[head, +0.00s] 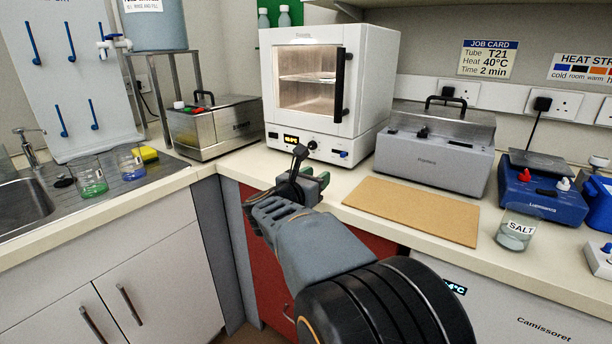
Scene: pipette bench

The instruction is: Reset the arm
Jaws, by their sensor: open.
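My arm reaches up from the lower right of the head view. My gripper (306,172) is at its end, over the front edge of the counter, below and in front of the white oven (375,80). One dark finger points up and another part points to the right, with a gap between them. The gripper is open and I see nothing held in it. The wrist hides part of the counter edge and the red cabinet front (268,262).
A tan board (415,208) lies right of my gripper, before a grey lidded bath (435,150). A steel box (215,130), two beakers (91,178) and a sink (25,195) are left.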

